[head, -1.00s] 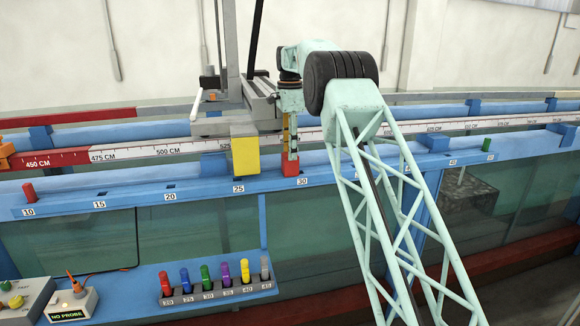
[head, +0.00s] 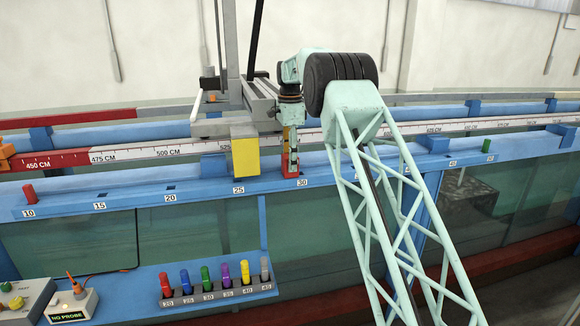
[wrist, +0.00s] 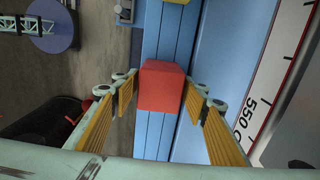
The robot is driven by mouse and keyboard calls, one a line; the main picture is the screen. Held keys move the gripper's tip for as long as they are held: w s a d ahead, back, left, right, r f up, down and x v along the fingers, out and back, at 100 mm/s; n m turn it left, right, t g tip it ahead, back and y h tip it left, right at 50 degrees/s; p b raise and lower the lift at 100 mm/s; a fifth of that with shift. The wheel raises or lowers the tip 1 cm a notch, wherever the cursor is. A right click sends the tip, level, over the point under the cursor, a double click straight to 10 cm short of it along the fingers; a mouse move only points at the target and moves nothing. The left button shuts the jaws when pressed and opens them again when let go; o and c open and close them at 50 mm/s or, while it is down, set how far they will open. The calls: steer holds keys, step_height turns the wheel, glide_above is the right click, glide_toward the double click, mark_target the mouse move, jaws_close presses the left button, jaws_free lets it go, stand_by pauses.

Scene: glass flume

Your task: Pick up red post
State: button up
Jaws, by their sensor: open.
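A red post (head: 290,170) stands on the blue rail above the label 30 in the head view. In the wrist view the red post (wrist: 162,86) is a square-topped block in the middle, between my fingers. My gripper (head: 290,160) points down over it, its fingers partly covering the post in the head view. In the wrist view my gripper (wrist: 160,92) is open, with a yellow-padded finger on each side of the post and a narrow gap visible at both sides.
A yellow block (head: 246,157) under the grey carriage (head: 240,122) is close to the left of my gripper. A rack (head: 218,292) with several coloured pegs sits on the lower blue shelf. A green post (head: 486,145) stands far right. The rail between labels 10 and 25 is clear.

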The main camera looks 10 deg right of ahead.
steer(key=shift+f, duration=1.25)
steer(key=shift+c, duration=0.7)
steer(key=c, duration=0.7)
steer(key=shift+o, duration=0.2)
steer(key=shift+r, duration=0.15)
steer(key=shift+r, duration=1.65)
steer(key=s+a+r+b, duration=0.1)
steer(key=s+a+b, duration=0.2)
steer(key=s+a, duration=0.7)
steer(key=shift+s+a+r+b, duration=0.25)
steer(key=shift+s+a+b, duration=0.05)
steer(key=shift+a, duration=0.7)
